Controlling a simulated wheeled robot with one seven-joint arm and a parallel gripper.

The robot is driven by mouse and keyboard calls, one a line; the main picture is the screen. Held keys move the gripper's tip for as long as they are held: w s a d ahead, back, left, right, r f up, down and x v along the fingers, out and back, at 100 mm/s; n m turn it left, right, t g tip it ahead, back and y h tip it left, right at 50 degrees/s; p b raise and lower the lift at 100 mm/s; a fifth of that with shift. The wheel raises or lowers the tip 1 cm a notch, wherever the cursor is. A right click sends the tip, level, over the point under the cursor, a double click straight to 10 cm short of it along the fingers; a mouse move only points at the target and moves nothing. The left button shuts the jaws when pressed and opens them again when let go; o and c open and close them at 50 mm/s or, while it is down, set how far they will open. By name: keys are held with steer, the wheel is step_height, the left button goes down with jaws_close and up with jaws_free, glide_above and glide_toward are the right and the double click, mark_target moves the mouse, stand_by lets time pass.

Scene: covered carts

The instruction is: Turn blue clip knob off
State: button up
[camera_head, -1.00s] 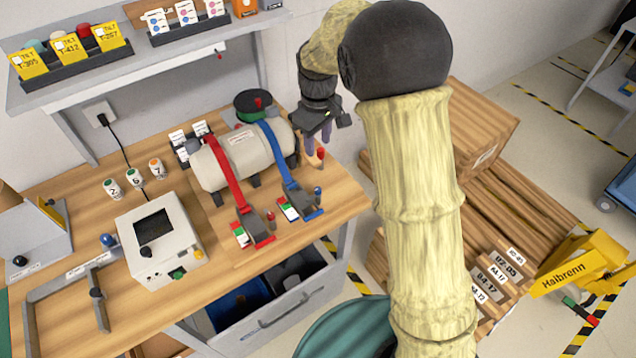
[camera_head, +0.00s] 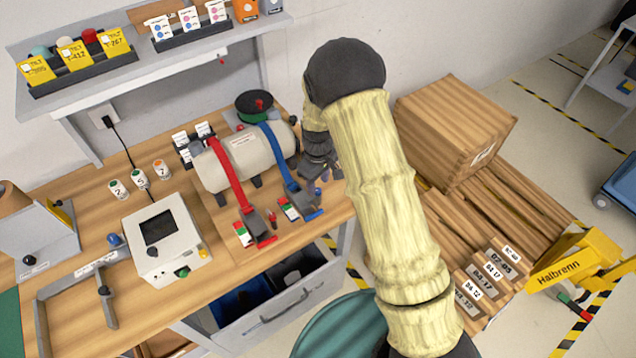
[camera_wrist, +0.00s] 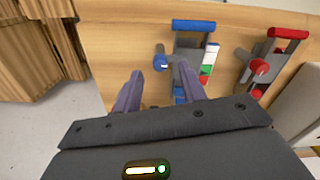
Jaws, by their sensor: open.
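The blue clip (camera_head: 291,207) sits on the workbench at the lower end of the blue strap (camera_head: 277,155), around a grey cylinder. Its blue knob (camera_head: 318,191) stands at its right side. In the wrist view the clip has a blue bar (camera_wrist: 193,25) and a green, white and red marker (camera_wrist: 209,62). The knob (camera_wrist: 161,62) shows there just beyond and between my fingertips, apart from them as far as I can tell. My gripper (camera_wrist: 158,80) is open and empty above the bench. In the head view my arm partly hides it (camera_head: 322,172).
The red clip (camera_head: 257,228) with its red knob (camera_wrist: 259,67) sits close beside the blue clip. The grey cylinder (camera_head: 240,160) stands just behind. A control box (camera_head: 165,240) is farther left. The bench edge and open drawer (camera_head: 280,305) lie in front.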

steer(key=shift+f, duration=1.3)
jaws_close()
